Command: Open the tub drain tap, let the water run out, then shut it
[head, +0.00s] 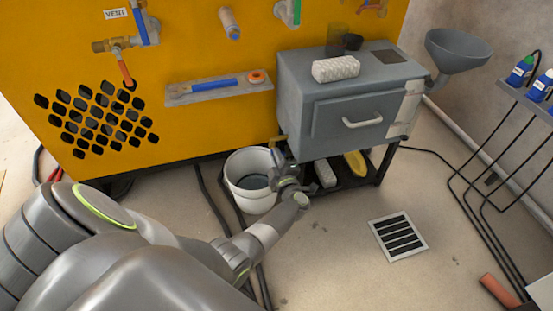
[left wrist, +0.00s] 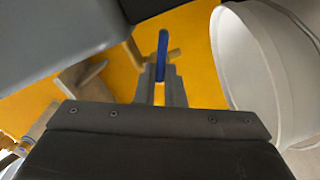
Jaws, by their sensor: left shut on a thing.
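The grey tub (head: 345,112) stands on a dark frame in front of the yellow machine. Its brass drain tap (head: 279,139) sticks out low on the left side, above a white bucket (head: 246,197). Grey-blue water shows inside the bucket. My left gripper (head: 278,160) is at the tap, beside the bucket's right rim. In the left wrist view its fingers are shut on the tap's blue handle (left wrist: 162,50); the bucket (left wrist: 250,65) is to the right. I cannot tell whether water is flowing from the tap. My right gripper is out of view.
A white block (head: 336,68) and a dark cup lie on the tub. A funnel (head: 458,50) is at its right. A yellow item (head: 356,163) is on the lower shelf. Hoses run along the floor. A floor grate (head: 398,237) lies at the right, with clear floor around it.

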